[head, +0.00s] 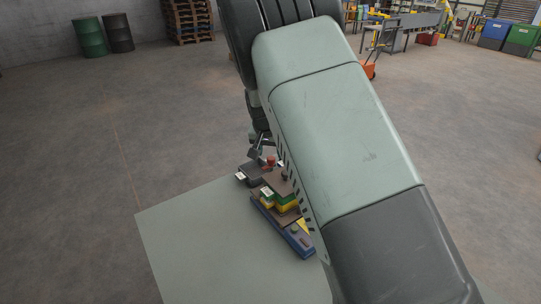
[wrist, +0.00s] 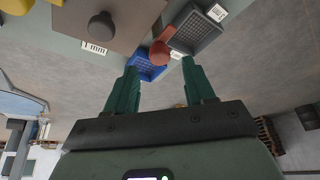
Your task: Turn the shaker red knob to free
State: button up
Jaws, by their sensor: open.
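The knob shows in the gap just beyond the fingertips, with no contact visible. In the head view a small red knob (head: 271,161) stands at the far end of the machine, close beside my gripper (head: 257,153). My arm hides part of the machine there. I cannot read any free or locked mark.
A brown plate with a dark knob (wrist: 101,26) and a "1 mm" label (wrist: 95,47) lies left of the red knob. A blue grid tray (wrist: 146,68) and a grey grid tray (wrist: 198,31) are close by. The pale table (head: 205,250) is bare at left.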

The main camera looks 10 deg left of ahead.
jog(key=v, duration=0.7)
jog(key=s+d+r+y, duration=0.1)
jog(key=s+d+r, duration=1.45)
jog(key=r, duration=0.25)
jog(key=s+d, duration=0.3)
jog(key=s, duration=0.6)
jog(key=s+d+r+t+h, duration=0.1)
jog(key=s+d, duration=0.3)
jog(key=s, duration=0.6)
jog(key=shift+s+d+r+n, duration=0.15)
jog(key=shift+s+r+n, duration=0.1)
jog(key=shift+r+n, duration=0.1)
